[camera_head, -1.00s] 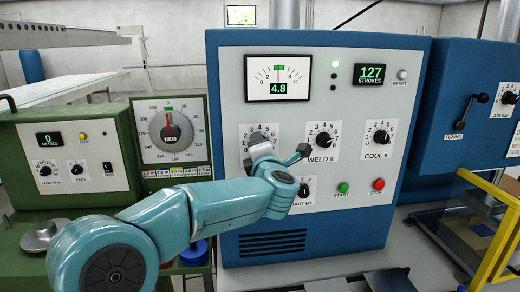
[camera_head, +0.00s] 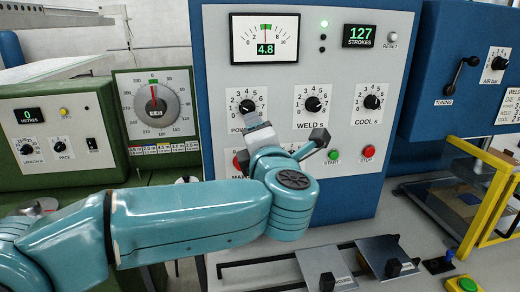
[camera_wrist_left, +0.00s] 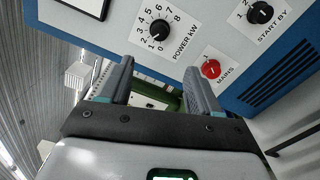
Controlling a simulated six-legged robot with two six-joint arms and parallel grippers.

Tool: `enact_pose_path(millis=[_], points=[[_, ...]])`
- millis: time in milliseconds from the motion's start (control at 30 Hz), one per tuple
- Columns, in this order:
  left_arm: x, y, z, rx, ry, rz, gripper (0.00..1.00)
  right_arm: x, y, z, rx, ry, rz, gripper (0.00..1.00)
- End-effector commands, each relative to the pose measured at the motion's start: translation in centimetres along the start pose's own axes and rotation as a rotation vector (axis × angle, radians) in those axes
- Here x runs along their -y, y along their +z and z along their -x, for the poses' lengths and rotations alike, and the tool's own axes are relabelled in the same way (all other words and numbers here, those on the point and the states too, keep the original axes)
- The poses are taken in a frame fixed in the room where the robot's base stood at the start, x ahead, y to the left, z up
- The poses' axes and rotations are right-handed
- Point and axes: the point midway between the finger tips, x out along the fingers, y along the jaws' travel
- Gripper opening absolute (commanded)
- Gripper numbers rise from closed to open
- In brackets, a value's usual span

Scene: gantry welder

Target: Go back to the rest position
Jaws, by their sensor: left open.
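My left gripper (camera_head: 260,133) is in front of the blue welder cabinet's white panel (camera_head: 300,75), just below the POWER kW knob (camera_head: 247,106). In the left wrist view its two grey fingers (camera_wrist_left: 158,85) are apart with nothing between them. The POWER kW knob (camera_wrist_left: 160,29) and red MAINS knob (camera_wrist_left: 211,68) show beyond the fingertips, which look apart from both. In the head view my wrist and gripper partly hide the lower row of controls. The bent left arm reaches in from the lower left. My right gripper is not in view.
A green console (camera_head: 60,150) with a round dial (camera_head: 155,103) stands at left, behind my arm. A yellow frame (camera_head: 490,190) stands at right. Two grey plates with black knobs (camera_head: 330,268) lie on the table in front. The tuning box (camera_head: 455,85) is at upper right.

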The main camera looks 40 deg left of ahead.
Motion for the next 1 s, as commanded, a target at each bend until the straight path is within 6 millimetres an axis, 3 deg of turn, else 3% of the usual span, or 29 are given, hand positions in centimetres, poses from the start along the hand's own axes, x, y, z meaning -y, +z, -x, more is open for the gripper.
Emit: enact_pose_path(millis=[200, 767, 867, 1000], points=[[0.0, 0.0, 2.2, 0.001, 0.000, 0.001, 0.63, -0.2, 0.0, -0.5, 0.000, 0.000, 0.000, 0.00], [-0.1, 0.0, 2.3, 0.000, 0.000, 0.000, 0.63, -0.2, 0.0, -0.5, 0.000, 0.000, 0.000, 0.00], [-0.8, 0.3, 2.3, 0.000, 0.001, 0.000, 0.63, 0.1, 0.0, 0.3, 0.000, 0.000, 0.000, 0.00], [-3.5, 1.1, 2.3, 0.000, 0.001, 0.000, 0.63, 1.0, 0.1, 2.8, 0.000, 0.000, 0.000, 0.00]])
